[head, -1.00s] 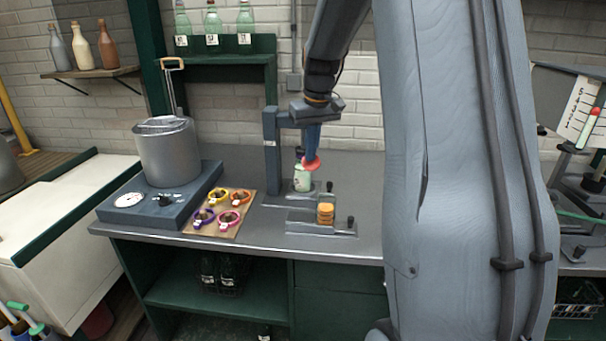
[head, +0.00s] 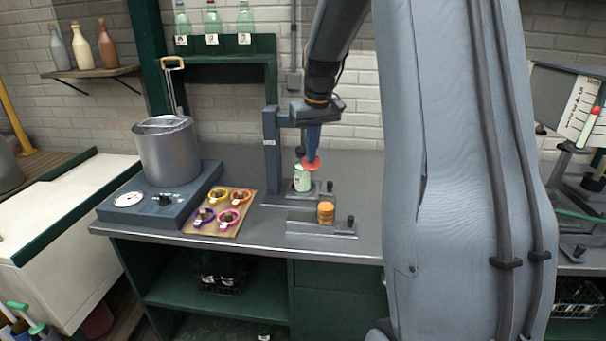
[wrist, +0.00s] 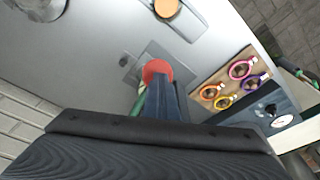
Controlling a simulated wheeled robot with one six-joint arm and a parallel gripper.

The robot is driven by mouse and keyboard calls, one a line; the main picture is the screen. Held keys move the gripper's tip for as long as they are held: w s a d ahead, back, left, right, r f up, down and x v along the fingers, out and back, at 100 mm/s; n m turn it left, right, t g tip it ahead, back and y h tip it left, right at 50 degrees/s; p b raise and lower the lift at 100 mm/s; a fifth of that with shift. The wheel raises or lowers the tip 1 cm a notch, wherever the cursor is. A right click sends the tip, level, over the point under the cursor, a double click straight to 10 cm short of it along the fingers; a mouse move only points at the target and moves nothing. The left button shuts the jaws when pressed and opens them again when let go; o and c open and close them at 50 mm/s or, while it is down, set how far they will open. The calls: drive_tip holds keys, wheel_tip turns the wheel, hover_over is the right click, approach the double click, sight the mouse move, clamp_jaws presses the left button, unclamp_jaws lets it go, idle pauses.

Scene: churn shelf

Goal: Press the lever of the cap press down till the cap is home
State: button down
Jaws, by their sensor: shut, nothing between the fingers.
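The cap press (head: 271,152) is a blue-grey post with an arm reaching right, standing on the grey counter. A pale green bottle (head: 302,180) with a light label stands upright at its foot. A round red knob (head: 311,164), apparently the lever's end, is just above and right of the bottle. My gripper (head: 313,150) points down with blue fingers shut, its tips at the knob; the wrist view also shows the red knob (wrist: 157,70) at the fingertips. I cannot tell whether they touch. The cap on the bottle is hidden.
A stack of orange caps (head: 325,212) sits on a low plate in front of the bottle. A board (head: 240,225) with several coloured rings and a metal pot (head: 167,152) on a blue base stand to the left. Green bottles (head: 213,22) stand on the shelf behind.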

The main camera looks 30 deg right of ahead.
drive_tip(key=shift+s+f, duration=0.15)
drive_tip(key=shift+f, duration=0.05)
drive_tip(key=shift+w+d+r+p, duration=0.1)
drive_tip(key=shift+w+r+p, duration=0.1)
drive_tip(key=shift+r+p, duration=0.65)
drive_tip(key=shift+w+d+r+p, duration=0.15)
drive_tip(key=shift+r+p, duration=0.5)
drive_tip(key=shift+r, duration=0.4)
drive_tip(key=shift+a, duration=0.1)
drive_tip(key=shift+r, duration=0.1)
drive_tip(key=shift+s+a+r+p, duration=0.15)
drive_tip(key=shift+s+r+p, duration=0.1)
drive_tip(key=shift+r+p, duration=0.35)
drive_tip(key=shift+s+a+r+p, duration=0.2)
drive_tip(key=shift+r+p, duration=0.25)
drive_tip(key=shift+r, duration=0.15)
drive_tip(key=shift+s+a+r+p, duration=0.15)
drive_tip(key=shift+s+r+p, duration=0.1)
drive_tip(key=shift+r+p, duration=0.35)
drive_tip(key=p+v, duration=0.3)
drive_tip(key=v, duration=0.1)
drive_tip(key=shift+s+a+f, duration=0.1)
drive_tip(key=shift+s+a, duration=0.2)
drive_tip(key=shift+a, duration=0.05)
